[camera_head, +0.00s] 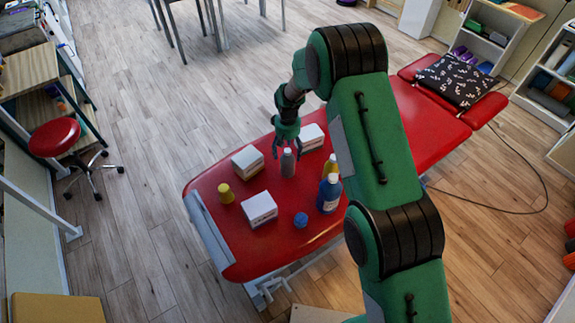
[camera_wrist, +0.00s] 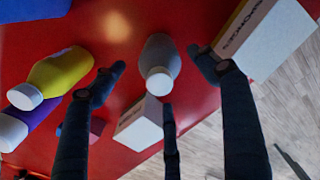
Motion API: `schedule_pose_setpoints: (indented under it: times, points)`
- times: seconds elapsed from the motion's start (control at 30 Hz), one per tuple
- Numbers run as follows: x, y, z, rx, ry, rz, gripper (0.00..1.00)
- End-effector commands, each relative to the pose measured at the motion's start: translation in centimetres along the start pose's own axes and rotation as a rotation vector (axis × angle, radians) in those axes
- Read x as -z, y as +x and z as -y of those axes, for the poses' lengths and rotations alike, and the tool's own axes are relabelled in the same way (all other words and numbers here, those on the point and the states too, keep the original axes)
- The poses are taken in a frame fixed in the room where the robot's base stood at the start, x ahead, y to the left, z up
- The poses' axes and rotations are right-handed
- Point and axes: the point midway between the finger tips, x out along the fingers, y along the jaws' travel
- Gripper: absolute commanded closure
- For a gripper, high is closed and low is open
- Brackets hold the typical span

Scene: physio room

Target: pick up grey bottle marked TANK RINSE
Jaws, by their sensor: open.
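The grey bottle (camera_head: 287,165) stands upright on the red treatment table, with a pale cap; its TANK RINSE marking is not legible. In the wrist view the grey bottle (camera_wrist: 160,52) lies between the spread fingers, its white cap facing the camera. My gripper (camera_head: 286,149) is open just above and around the bottle's top in the head view. In the wrist view its dark fingers (camera_wrist: 155,75) flank the bottle left and right, with a third finger below the cap. I see gaps beside the bottle; the fingers are not closed on it.
The red table (camera_head: 215,240) holds white boxes (camera_head: 247,163) (camera_head: 260,209) (camera_head: 312,138), a yellow cup-like item (camera_head: 226,194), a blue round item (camera_head: 301,220), a yellow bottle (camera_head: 330,166) and a blue bottle (camera_head: 328,194). In the wrist view a white box (camera_wrist: 262,40) is close to the right finger.

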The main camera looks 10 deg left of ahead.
Motion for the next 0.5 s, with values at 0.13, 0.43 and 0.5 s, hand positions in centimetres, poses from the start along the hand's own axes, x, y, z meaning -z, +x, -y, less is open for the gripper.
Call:
schedule_pose_setpoints:
  times: [0.13,0.43,0.5]
  points:
    - [0.02,1.06,0.00,0.000,0.000,0.000,0.26]
    - [0.03,1.28,0.00,0.000,0.000,-0.001,0.26]
    - [0.02,1.29,0.00,0.000,0.000,-0.001,0.26]
